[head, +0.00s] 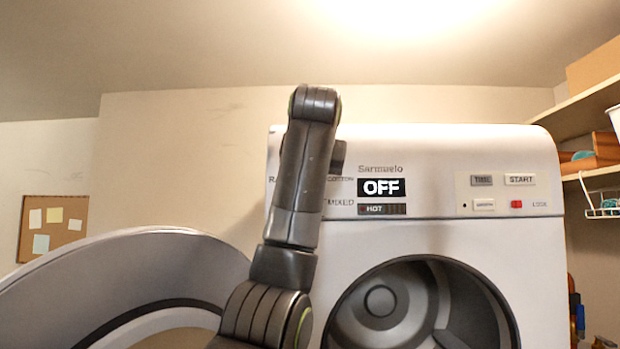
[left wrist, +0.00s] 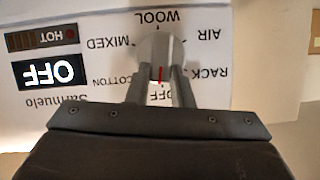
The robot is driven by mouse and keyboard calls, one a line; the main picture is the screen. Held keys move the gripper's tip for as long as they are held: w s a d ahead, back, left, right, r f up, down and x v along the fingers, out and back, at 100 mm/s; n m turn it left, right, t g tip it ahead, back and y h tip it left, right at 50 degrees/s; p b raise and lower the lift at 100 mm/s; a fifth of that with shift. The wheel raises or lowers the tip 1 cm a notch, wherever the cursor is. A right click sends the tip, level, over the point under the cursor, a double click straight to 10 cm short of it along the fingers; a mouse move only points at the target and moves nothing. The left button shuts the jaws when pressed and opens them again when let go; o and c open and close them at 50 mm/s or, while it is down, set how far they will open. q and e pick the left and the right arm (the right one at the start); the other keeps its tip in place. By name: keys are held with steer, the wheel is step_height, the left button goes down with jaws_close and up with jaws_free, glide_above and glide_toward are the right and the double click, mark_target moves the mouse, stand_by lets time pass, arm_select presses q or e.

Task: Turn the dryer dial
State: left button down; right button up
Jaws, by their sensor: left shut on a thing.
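The dryer dial (left wrist: 155,48) is a round grey knob on the white panel, seen upside down in the left wrist view. Its red mark points toward the OFF label, among the labels WOOL, AIR, RACK, COTTON and MIXED. My left gripper (left wrist: 160,88) has its two fingers on either side of the knob and is shut on it. In the head view my left arm crosses the panel and hides most of the dial and fingers. The dryer (head: 445,165) is white, and its display (head: 381,187) reads OFF. My right gripper is not in view.
The dryer's round door (head: 215,265) stands open at the lower left, and the dark drum opening (head: 400,300) shows below the panel. Buttons, including START (head: 520,180), sit at the panel's right. Shelves (head: 580,115) hold boxes along the right wall.

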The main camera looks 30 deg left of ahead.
arm_select(q)
steer(key=shift+s+a+f+m+t+y+b, duration=0.1)
steer(key=shift+f+m+t+y+b, duration=0.95)
steer(key=shift+m+b, duration=3.65)
steer(key=shift+f+m+t+y+b, duration=0.45)
steer(key=shift+m+t+b, duration=1.7)
steer(key=shift+m, duration=4.6)
steer(key=shift+s+a+f+m+t+y+b, duration=0.1)
steer(key=shift+f+m+t+y+b, duration=0.6)
steer(key=shift+m+b, duration=4.25)
steer(key=shift+m+p, duration=0.8)
steer(key=shift+m, duration=0.2)
steer(key=c, duration=1.3)
jaws_free()
steer(key=shift+w+f+h, duration=0.1)
steer(key=shift+w+h, duration=0.05)
steer(key=shift+h, duration=0.15)
